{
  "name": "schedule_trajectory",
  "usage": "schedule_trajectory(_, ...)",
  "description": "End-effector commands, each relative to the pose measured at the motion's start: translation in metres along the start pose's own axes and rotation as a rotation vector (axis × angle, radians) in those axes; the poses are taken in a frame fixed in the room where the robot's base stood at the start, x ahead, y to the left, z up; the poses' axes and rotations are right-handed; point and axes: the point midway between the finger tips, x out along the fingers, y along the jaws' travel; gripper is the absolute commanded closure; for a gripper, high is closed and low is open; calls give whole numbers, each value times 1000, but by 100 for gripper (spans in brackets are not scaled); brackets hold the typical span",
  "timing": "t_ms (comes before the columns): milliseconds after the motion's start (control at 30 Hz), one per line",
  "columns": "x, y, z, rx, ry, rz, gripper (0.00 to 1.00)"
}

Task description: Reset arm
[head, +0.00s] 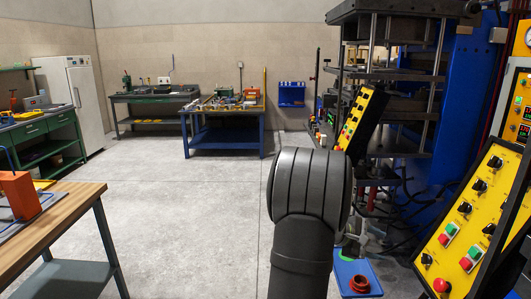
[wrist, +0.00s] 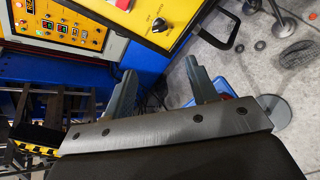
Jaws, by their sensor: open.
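My gripper (wrist: 160,92) shows in the wrist view with its two grey fingers spread apart and nothing between them. It is open and points toward the side of the blue press and the floor beside it. In the head view, my dark arm rises at the lower middle and hides the gripper. Another panel with lit displays (wrist: 68,30) is at the upper left there.
In the head view, the press (head: 395,100) and a tilted yellow button panel (head: 475,220) crowd the right. A blue tray (head: 345,270) with a red round part is low beside my arm. A wooden bench (head: 60,215) stands at left. The floor (head: 190,200) between is clear.

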Motion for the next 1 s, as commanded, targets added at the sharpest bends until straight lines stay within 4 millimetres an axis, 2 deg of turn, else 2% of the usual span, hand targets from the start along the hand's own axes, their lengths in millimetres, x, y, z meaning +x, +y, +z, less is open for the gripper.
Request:
schedule_trajectory(100, 26, -1, 1, 0, -4, -4, 47)
schedule_trajectory(867, 179, -1, 1, 2, -3, -3, 47)
schedule_trajectory(1000, 175, 0, 0, 104, -1, 9, 47)
